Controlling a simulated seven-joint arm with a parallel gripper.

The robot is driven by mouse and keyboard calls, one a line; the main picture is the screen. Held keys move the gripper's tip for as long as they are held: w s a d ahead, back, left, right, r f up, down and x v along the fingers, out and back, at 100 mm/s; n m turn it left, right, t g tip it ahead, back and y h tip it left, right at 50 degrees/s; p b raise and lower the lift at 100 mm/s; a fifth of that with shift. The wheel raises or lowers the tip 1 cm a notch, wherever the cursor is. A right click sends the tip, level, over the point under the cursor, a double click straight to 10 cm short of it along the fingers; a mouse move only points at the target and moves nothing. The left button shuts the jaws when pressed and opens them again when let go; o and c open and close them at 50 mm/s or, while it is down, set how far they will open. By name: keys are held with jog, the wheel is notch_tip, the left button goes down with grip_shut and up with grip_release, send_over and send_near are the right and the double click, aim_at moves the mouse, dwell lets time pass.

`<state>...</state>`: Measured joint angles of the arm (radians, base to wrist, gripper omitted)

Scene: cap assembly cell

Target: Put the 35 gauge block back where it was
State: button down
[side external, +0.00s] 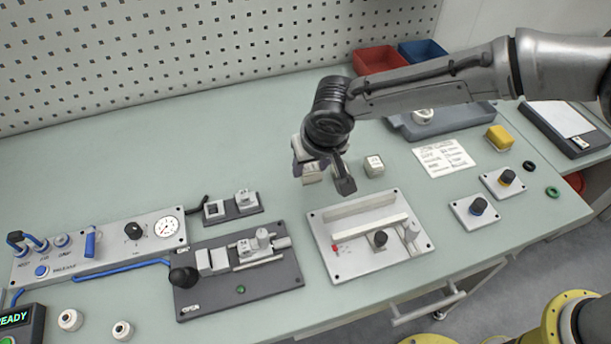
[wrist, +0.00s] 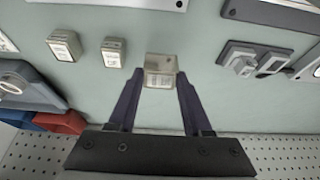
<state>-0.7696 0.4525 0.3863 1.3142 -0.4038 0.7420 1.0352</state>
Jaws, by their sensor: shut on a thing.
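My gripper (side external: 325,182) is above the middle of the bench, its fingers pointing down. It is shut on a pale, boxy gauge block (side external: 311,174). In the wrist view, this held block (wrist: 160,71) sits between the fingertips (wrist: 160,88); its label is too small to read. Two similar gauge blocks stand on the bench to the left in the wrist view, one farther left (wrist: 65,45) and one nearer (wrist: 114,52). One block (side external: 374,165) shows right of my gripper in the side view; the other appears hidden behind the gripper. I cannot read which is marked 35.
A light fixture plate (side external: 330,262) lies in front of my gripper. A dark clamp plate (side external: 205,302) and a small dark two-part stand (side external: 256,207) are to the left. A grey tray (side external: 455,124), red bin (side external: 378,60) and blue bin (side external: 422,50) are behind right. Bench behind left is clear.

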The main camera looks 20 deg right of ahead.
aim_at(306, 179)
jog(key=shift+w+a+f, duration=0.4)
jog(key=shift+w+f, duration=0.1)
jog(key=shift+f, duration=1.65)
jog(key=shift+f, duration=0.1)
jog(key=shift+c, duration=1.7)
grip_release()
jog(key=shift+f, duration=0.15)
jog(key=v, duration=1.2)
jog(key=shift+d+r, duration=0.1)
jog(key=shift+r, duration=0.15)
